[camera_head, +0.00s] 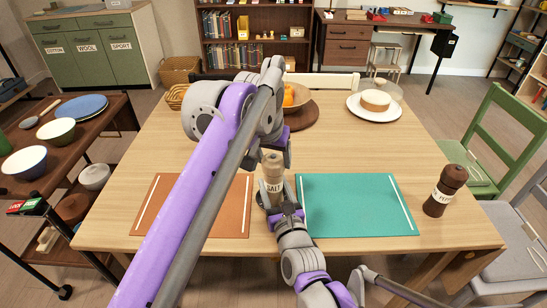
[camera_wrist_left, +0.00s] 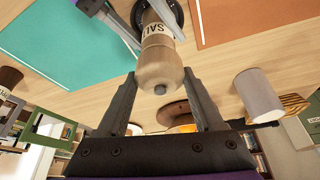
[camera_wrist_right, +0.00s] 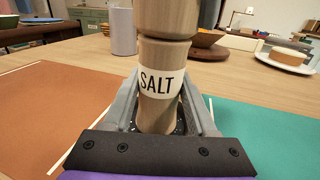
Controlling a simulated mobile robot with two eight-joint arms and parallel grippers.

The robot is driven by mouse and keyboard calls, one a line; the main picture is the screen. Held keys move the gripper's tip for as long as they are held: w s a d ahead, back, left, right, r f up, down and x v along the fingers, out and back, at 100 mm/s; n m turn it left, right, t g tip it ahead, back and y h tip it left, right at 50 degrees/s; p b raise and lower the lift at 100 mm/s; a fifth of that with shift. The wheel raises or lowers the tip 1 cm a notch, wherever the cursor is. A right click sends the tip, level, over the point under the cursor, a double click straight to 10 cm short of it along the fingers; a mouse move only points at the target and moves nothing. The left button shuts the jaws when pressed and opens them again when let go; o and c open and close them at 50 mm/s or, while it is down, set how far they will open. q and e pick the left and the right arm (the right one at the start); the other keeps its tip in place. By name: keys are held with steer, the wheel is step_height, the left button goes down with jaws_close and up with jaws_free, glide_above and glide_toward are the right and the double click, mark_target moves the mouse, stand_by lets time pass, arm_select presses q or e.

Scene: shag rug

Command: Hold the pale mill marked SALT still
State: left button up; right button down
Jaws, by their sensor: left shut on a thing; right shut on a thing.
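The pale wooden mill marked SALT (camera_head: 273,182) stands upright at the table's front middle, between the two mats. Its label faces my right wrist camera, where the mill (camera_wrist_right: 160,85) fills the middle. My right gripper (camera_head: 282,208) is shut on its lower body from the front, with one finger on each side. My left gripper (camera_wrist_left: 162,78) comes from above and is shut on the mill's rounded head (camera_wrist_left: 158,62), a finger on each side. A dark round edge shows around the mill's foot; what it is I cannot tell. My left arm hides part of the table.
An orange mat (camera_head: 168,205) lies left and a teal mat (camera_head: 357,205) right. A dark mill (camera_head: 443,192) stands right of the teal mat. A grey cylinder (camera_wrist_right: 122,32) stands behind. A white plate with a cake (camera_head: 375,101) and a bowl of oranges (camera_head: 297,98) are farther back.

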mark_target(272, 157)
arm_select(q)
steer(key=shift+m, duration=0.3)
steer(key=m+g+h, duration=0.1)
steer(key=m+h, duration=0.1)
steer(key=m, duration=0.3)
steer(key=m+g, duration=0.1)
steer(key=m, duration=0.2)
steer(key=m+g+h, duration=0.1)
steer(key=m, duration=0.2)
steer(key=shift+m, duration=0.4)
stand_by(0.4)
steer(key=o, duration=1.4)
steer(key=shift+v, duration=2.55)
steer(key=a, duration=0.4)
steer(key=s+a, duration=0.1)
steer(key=a, duration=0.3)
steer(key=s+a, duration=0.1)
steer(key=a, duration=0.3)
steer(key=shift+s, duration=0.1)
